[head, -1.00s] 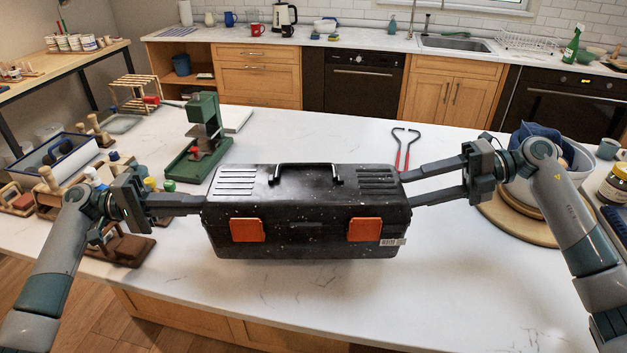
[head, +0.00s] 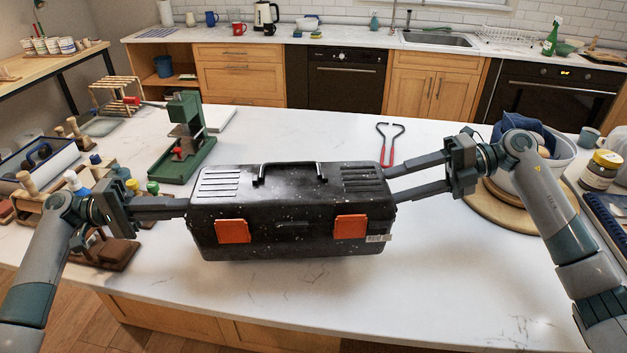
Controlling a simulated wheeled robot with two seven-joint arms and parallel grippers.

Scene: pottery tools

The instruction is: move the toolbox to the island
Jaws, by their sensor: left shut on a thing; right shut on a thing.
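The toolbox (head: 290,212) is black with white specks, two orange latches and a black top handle. It is level, at the middle of the white island (head: 400,290), near its front edge. I cannot tell whether its underside touches the surface. My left gripper (head: 186,207) is shut on the toolbox's left end. My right gripper (head: 388,182) is shut on its right end; its two fingers reach that end from the right. The fingertips are partly hidden against the box.
A green press (head: 185,140) stands behind the toolbox on the left. Red-handled tongs (head: 388,145) lie behind it. A wooden board (head: 490,212) with a white bowl is at right, beside a jar (head: 599,171). Wooden tool racks crowd the left. The island's front strip is clear.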

